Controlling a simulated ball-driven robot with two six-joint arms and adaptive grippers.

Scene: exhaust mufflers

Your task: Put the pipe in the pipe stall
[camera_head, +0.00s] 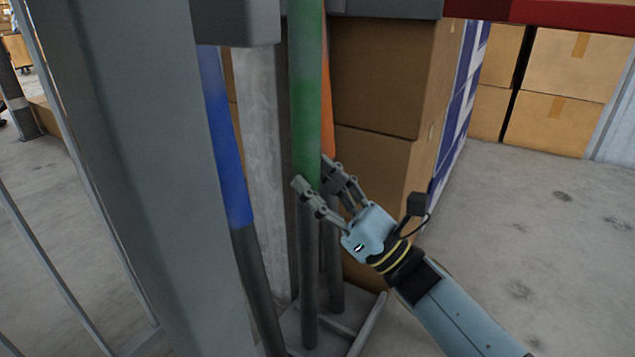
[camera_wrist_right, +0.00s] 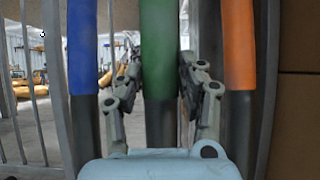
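A green-topped grey pipe (camera_head: 306,100) stands nearly upright in the pipe stall, and its lower end comes down at the stall's grey base (camera_head: 365,330). I cannot tell whether it rests on the base. My right gripper (camera_head: 314,173) has one finger on each side of this pipe near the lower edge of the green part. In the right wrist view the fingers (camera_wrist_right: 160,75) close in on both sides of the green pipe (camera_wrist_right: 160,45). A blue-topped pipe (camera_head: 227,150) leans to the left, and an orange-topped pipe (camera_wrist_right: 238,45) stands to the right. My left gripper is not visible.
A wide grey metal post (camera_head: 150,150) and thin rails stand close on the left. Stacked cardboard boxes (camera_head: 385,80) stand right behind the pipes. Free concrete floor (camera_head: 535,220) lies to the right. A red beam (camera_head: 570,14) crosses the top right.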

